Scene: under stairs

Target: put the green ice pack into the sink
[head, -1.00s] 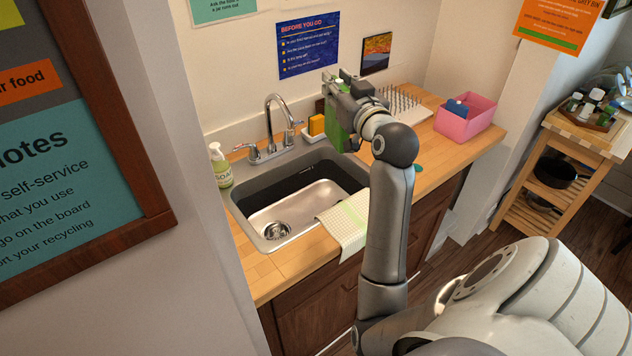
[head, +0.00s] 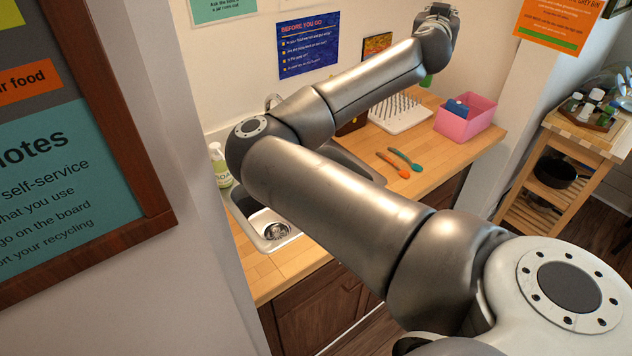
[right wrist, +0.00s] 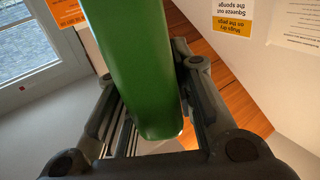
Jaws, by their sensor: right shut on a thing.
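The green ice pack (right wrist: 140,65) fills the middle of the right wrist view, between the fingers of my right gripper (right wrist: 155,125), which is shut on it. In the head view only a small green bit of the pack (head: 427,81) shows below my wrist, above the right part of the counter near the back wall. The sink (head: 262,243) is at left in the counter; my arm crosses in front and hides most of its basin and tap. The gripper is to the right of the sink. My left gripper is not in view.
A white drying rack with pegs (head: 400,115) and a pink bin (head: 466,118) stand on the right of the counter. An orange spoon (head: 393,165) and a teal spoon (head: 405,159) lie in front. A soap bottle (head: 220,166) stands left of the sink.

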